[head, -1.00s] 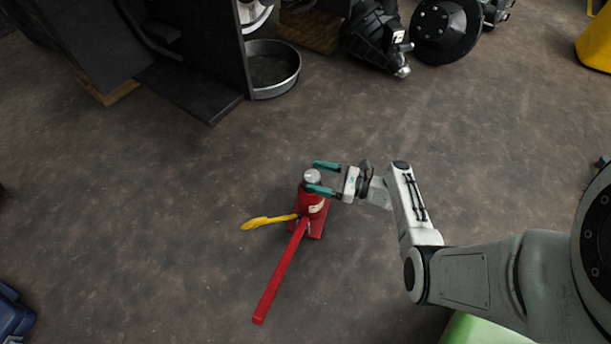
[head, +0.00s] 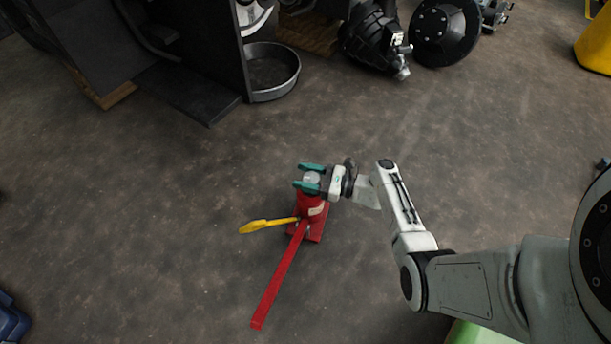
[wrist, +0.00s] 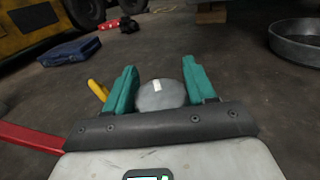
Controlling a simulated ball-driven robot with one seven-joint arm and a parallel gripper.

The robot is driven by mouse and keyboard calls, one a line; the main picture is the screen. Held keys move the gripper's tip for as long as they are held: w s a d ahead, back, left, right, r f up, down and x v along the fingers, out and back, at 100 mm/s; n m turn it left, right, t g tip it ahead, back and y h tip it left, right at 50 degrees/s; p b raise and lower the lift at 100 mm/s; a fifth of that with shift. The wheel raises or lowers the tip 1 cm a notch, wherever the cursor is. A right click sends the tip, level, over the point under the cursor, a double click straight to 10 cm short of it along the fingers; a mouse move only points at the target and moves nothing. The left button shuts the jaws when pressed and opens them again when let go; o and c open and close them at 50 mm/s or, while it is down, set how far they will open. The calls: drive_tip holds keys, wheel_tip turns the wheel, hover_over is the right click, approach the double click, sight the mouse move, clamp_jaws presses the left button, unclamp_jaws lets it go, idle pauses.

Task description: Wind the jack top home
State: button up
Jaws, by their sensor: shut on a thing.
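The red bottle jack (head: 311,208) stands upright on the floor, with its round grey top (head: 312,179) uppermost. A long red handle (head: 277,282) runs from its base toward the lower left, and a yellow lever (head: 268,225) sticks out to the left. My gripper (head: 310,176) reaches in from the right, its two teal fingers on either side of the jack top and shut on it. In the wrist view the grey top (wrist: 161,96), with a small white mark, sits between the fingers. The fingers hide part of the jack's upper body.
A grey round pan (head: 272,72) lies by the black forklift frame (head: 190,88) at the back. Dark machine parts (head: 375,38) and a black wheel (head: 445,32) lie at the back. A blue case (head: 12,320) is at lower left. The floor around the jack is clear.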

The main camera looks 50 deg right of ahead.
drive_tip(key=c, duration=0.3)
drive_tip(key=shift+h, duration=0.3)
drive_tip(key=m+t+h+p, duration=0.1)
drive_tip(key=m+h, duration=0.1)
drive_tip(key=shift+r+h+p, duration=0.1)
drive_tip(key=shift+h+p, duration=0.3)
drive_tip(key=shift+d+m+h, duration=0.15)
drive_tip(key=shift+m+h, duration=0.75)
drive_tip(key=shift+h, duration=0.3)
drive_tip(key=m+h, duration=0.1)
drive_tip(key=h, duration=0.1)
drive_tip(key=m+h, duration=0.2)
drive_tip(key=h, duration=0.1)
drive_tip(key=shift+d+f+m+h+b, duration=0.25)
drive_tip(key=shift+d+m+h+b, duration=0.05)
drive_tip(key=shift+d, duration=0.1)
drive_tip(key=shift+s+d+r+m+g+h+b, duration=0.1)
drive_tip(key=shift+d+m+g+h+b, duration=0.1)
drive_tip(key=shift+m+g+h, duration=0.75)
drive_tip(key=shift+s+d+r+m+g+h+b, duration=0.2)
drive_tip(key=shift+m+h, duration=0.45)
drive_tip(key=shift+h, duration=0.65)
drive_tip(key=shift+w+d+f+m+g+h+b, duration=0.15)
drive_tip(key=shift+m+g+h, duration=0.6)
drive_tip(key=shift+h, duration=0.4)
drive_tip(key=shift+s+r+m+g+h, duration=0.15)
drive_tip(key=shift+m+g+h, duration=1.55)
drive_tip(key=shift+m, duration=0.05)
